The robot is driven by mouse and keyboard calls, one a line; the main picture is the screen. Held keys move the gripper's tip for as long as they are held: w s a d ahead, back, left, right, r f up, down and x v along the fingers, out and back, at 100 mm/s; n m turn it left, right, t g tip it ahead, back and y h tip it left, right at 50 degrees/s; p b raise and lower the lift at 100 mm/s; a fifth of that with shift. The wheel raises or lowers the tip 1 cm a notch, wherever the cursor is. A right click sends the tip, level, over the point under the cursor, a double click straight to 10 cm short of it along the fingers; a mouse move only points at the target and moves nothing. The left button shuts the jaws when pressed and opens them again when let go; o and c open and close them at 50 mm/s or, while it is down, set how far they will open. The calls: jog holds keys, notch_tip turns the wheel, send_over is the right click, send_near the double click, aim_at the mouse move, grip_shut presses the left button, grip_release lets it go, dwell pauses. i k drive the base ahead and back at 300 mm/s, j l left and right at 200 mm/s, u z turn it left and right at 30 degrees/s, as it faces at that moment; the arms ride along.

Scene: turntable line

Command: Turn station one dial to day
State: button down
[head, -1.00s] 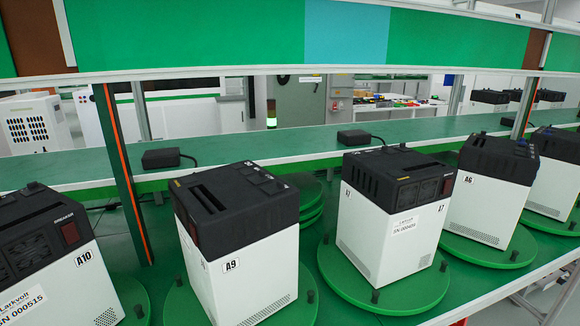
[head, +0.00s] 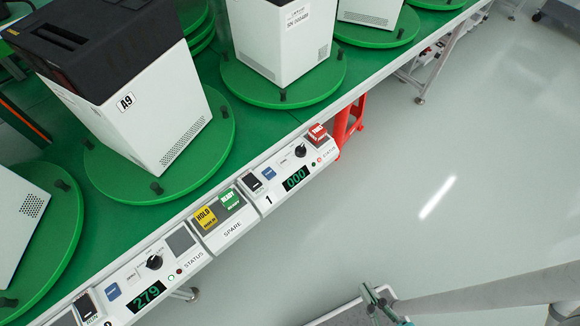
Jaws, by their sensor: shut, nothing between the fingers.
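The station one panel (head: 268,199), marked 1, sits on the front edge of the green bench in the head view. Its black round dial (head: 300,151) is between a blue button and a red button. The markings around the dial are too small to read, and I cannot tell where it points. The panel's green display (head: 296,178) reads 000. My gripper (head: 372,290) shows at the bottom, shut and empty, over the floor. It is well apart from the panel and the dial.
A second panel with a dial (head: 155,262) and a display reading 279 is at lower left. A SPARE panel (head: 232,230) with yellow HOLD and green tiles lies between. White-and-black units stand on green turntables (head: 220,150) behind. The grey floor (head: 450,150) at right is clear.

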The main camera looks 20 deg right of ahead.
aim_at(300, 151)
jog(key=k+j+u, duration=0.15)
jog(key=j, duration=0.2)
jog(key=k+j+u, duration=0.3)
jog(key=j, duration=0.45)
jog(key=k, duration=0.05)
